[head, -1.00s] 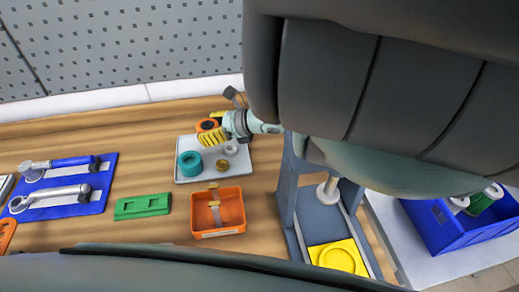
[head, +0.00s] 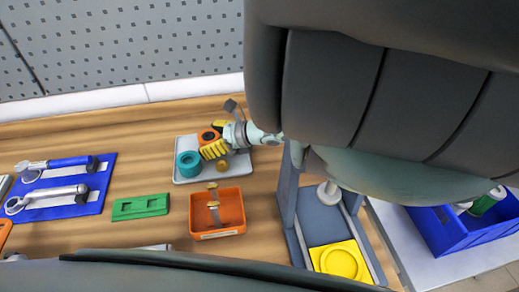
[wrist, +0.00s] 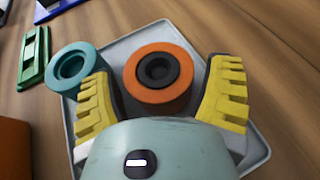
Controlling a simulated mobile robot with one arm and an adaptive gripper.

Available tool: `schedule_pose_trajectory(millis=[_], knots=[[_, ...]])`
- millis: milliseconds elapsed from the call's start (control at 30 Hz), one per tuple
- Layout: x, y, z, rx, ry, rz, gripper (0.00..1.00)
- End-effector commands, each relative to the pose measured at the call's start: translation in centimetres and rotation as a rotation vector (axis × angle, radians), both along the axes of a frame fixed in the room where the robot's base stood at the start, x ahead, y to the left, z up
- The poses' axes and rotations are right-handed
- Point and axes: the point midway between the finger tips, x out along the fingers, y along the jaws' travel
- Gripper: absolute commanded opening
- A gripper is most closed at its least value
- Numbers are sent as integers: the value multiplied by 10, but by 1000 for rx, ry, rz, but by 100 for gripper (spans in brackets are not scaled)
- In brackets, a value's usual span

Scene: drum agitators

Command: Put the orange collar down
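The orange collar (wrist: 140,84), with a dark ring in its bore, appears to stand on the grey tray (wrist: 115,48) beside the teal collar (wrist: 70,68). My gripper (wrist: 161,75) has its yellow fingers spread on either side of the orange collar, with a gap visible at the right finger. In the head view the orange collar (head: 206,135) shows behind the yellow finger of my gripper (head: 213,148), to the right of the teal collar (head: 188,164). A small brass part (head: 222,166) is on the tray. My gripper hides the tray's right part.
An orange bin (head: 217,235) with brass-tipped parts stands in front of the tray. A green block (head: 140,207) and a blue mat (head: 97,207) with tools lie to the left. A grey stand (head: 322,225) with a yellow plate (head: 342,262) is at the right, beside a blue crate (head: 440,240).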

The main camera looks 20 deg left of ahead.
Motion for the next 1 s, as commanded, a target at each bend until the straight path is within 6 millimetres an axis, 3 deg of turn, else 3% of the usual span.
schedule_pose_trajectory(millis=[100, 467, 667, 1000], knots=[[0, 0, 0, 0, 0, 0, 91], [1, -2, 5, -1, 0, -1, 91], [7, -26, 14, -4, -1, -8, 91], [15, -83, 41, 0, -1, -10, 91]])
